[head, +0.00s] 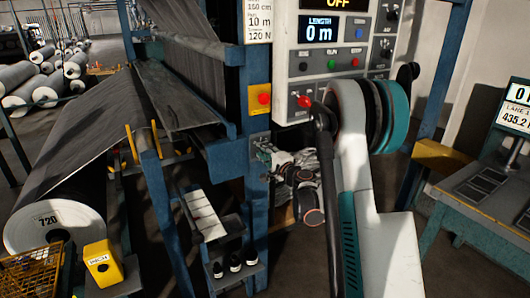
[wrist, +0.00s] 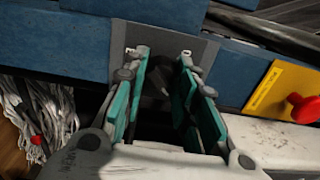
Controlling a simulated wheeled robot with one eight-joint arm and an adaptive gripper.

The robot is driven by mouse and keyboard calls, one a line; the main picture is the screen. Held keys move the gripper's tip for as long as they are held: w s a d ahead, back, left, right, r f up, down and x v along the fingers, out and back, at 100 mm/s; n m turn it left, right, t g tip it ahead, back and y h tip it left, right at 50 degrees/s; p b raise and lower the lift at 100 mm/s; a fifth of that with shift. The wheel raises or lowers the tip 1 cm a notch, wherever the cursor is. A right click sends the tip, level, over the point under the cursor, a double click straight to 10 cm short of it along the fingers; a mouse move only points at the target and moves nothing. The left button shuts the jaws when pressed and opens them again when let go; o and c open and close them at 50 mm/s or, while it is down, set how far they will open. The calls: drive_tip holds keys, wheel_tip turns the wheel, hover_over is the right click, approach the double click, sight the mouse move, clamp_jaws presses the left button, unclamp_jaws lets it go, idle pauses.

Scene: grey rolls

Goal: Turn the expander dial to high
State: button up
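A grey plate (wrist: 203,50) on a blue beam carries a small dark knob (wrist: 160,84), which looks like the expander dial. Its setting and labels cannot be read. My gripper (wrist: 163,58) is open, with its teal-padded fingers on either side of the knob. I cannot tell whether the pads touch it.
A red button (wrist: 302,108) on a yellow plate is close to the right of my gripper. The control panel (head: 325,62) with a length display and several buttons is above. Pale tangled strands (wrist: 40,115) hang at lower left. A large fabric roll (head: 55,225) stands left.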

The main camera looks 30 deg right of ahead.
drive_tip(key=o, duration=0.4)
drive_tip(key=s, duration=1.2)
drive_tip(key=shift+d, duration=0.2)
